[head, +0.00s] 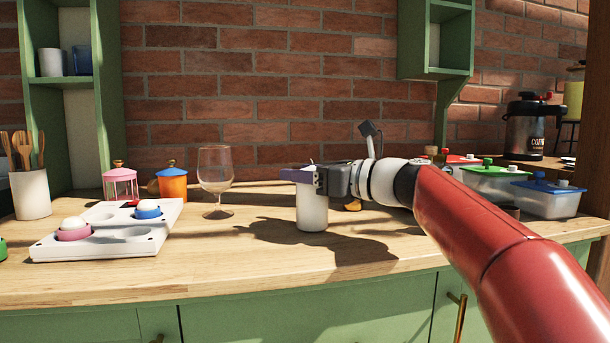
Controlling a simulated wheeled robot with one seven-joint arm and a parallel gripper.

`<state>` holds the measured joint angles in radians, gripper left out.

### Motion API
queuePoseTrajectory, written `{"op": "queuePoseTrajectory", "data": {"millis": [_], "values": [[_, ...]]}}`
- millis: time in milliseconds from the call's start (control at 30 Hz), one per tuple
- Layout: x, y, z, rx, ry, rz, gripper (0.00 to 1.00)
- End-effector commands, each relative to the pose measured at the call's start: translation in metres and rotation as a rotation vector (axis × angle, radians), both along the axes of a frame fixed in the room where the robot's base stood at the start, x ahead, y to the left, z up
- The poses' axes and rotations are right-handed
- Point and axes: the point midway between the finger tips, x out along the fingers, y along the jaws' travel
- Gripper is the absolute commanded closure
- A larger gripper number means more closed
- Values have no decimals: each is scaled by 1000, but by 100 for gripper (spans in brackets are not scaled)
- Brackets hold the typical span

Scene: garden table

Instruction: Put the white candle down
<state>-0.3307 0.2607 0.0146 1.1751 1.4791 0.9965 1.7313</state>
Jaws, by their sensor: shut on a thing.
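The white candle (312,212) is an upright white cylinder in the middle of the head view, over the wooden counter (230,270). My gripper (300,176) reaches in from the right and is shut on the candle's upper part. A small tip shows above the gripper at the candle's top. The candle's base is close to the counter top; I cannot tell whether it touches. My gripper hides part of its upper side.
A wine glass (215,180) stands left of the candle, with an orange lantern (172,186) and a pink lantern (120,186) beyond. A white tray (100,247) with egg cups is at left. Lidded boxes (547,200) stand right. Counter front of the candle is clear.

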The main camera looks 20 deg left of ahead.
Motion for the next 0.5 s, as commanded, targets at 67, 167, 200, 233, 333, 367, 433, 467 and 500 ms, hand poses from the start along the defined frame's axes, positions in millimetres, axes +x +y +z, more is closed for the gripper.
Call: {"op": "queuePoseTrajectory", "data": {"millis": [67,167,200,233,333,367,433,467,500], "values": [[0,0,-3,1,0,0,76],[0,0,-3,0,0,0,36],[0,0,-3,0,0,0,31],[0,0,-3,0,0,0,27],[0,0,-3,0,0,0,25],[0,0,-3,0,0,0,25],[0,0,-3,0,0,0,25],[0,0,-3,0,0,0,25],[0,0,-2,0,0,0,25]]}}
